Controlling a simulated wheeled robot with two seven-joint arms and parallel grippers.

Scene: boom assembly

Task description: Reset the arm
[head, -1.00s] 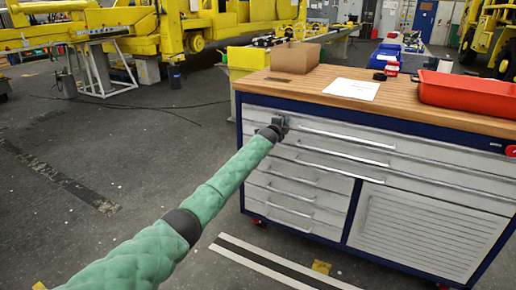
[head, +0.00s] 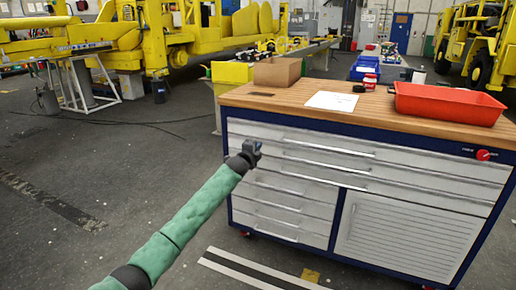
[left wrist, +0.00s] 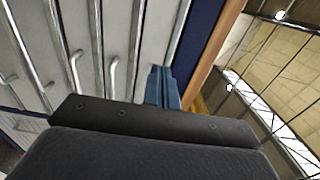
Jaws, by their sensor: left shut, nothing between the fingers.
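My left arm, in a green quilted sleeve, reaches in from the lower left in the head view. Its left gripper (head: 254,148) is in front of the upper drawers of the tool cabinet (head: 300,190), near their left end. In the left wrist view the fingers (left wrist: 162,88) are together, with nothing between them, and the drawer fronts and handles lie behind them. Whether the gripper touches the cabinet cannot be told. My right gripper is not in view.
On the wooden top stand a red tray (head: 450,104), a cardboard box (head: 278,71), a white paper sheet (head: 331,101) and a small red-and-white item (head: 370,82). A yellow box (head: 232,80) stands behind the cabinet's left end. The floor to the left is mostly clear. Yellow machinery stands behind.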

